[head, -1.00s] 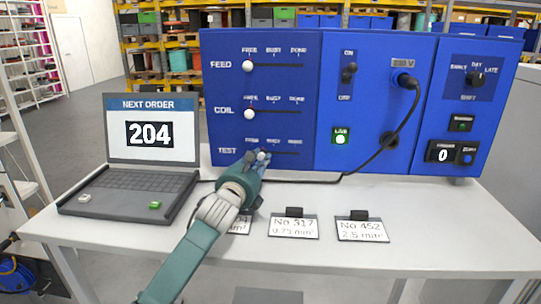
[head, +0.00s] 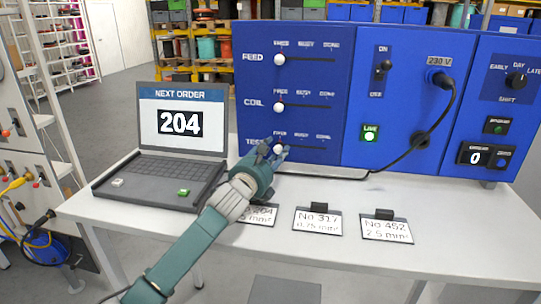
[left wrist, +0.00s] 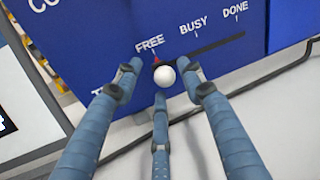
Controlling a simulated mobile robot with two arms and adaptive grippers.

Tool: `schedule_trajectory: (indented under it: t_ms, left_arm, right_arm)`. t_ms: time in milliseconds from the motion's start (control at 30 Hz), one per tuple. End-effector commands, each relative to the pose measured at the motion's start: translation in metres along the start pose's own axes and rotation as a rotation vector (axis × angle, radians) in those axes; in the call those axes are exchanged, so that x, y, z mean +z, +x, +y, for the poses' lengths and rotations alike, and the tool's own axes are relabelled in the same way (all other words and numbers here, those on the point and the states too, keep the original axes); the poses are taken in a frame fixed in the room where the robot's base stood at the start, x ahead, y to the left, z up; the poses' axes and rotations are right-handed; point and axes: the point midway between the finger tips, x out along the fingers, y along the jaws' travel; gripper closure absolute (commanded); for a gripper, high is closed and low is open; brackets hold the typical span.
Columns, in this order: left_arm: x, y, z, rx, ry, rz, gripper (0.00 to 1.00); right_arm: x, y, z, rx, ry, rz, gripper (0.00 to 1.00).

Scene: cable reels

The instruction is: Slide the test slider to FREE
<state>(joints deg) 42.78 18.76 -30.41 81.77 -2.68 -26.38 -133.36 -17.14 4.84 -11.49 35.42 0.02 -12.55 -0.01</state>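The TEST slider's white knob (head: 278,149) is on the lowest row of the blue panel. It sits at the left end of its slot, in line with the FEED and COIL knobs above. In the left wrist view the knob (left wrist: 165,78) is below the FREE label (left wrist: 150,43), and the bare slot runs right past BUSY and DONE. My left gripper (head: 270,151) is at the knob. Its fingers (left wrist: 161,84) are open, one on each side of the knob and one below, with narrow gaps visible. My right gripper is not in view.
The FEED knob (head: 279,59) and COIL knob (head: 278,107) are at FREE. A laptop (head: 180,140) showing 204 stands left of my arm. Cards (head: 317,220) lie on the table in front. A black cable (head: 447,105) hangs from the 230 V socket.

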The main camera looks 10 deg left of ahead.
Motion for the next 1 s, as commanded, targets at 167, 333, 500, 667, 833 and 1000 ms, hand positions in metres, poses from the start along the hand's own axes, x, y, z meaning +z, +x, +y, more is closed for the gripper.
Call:
schedule_trajectory:
  t_ms: [167,333,500,667,833,1000]
  left_arm:
    - [-0.001,-0.017,0.001,0.000,0.004,0.000,0.60]
    - [-0.001,-0.050,0.001,-0.001,0.005,0.001,0.60]
    - [-0.001,-0.085,0.003,0.001,0.004,0.001,0.60]
    - [0.000,-0.108,0.003,0.002,0.003,0.000,0.60]
    - [0.000,-0.119,0.003,0.003,0.001,-0.001,0.60]
    - [0.001,-0.120,0.003,0.003,0.000,-0.001,0.60]
  right_arm:
    - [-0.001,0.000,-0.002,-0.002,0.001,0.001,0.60]
    - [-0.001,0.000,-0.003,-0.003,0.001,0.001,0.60]
    - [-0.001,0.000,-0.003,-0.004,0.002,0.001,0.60]
    - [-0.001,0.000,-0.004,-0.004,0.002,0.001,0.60]
    - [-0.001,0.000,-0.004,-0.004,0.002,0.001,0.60]
    - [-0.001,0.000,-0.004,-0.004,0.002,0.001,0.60]
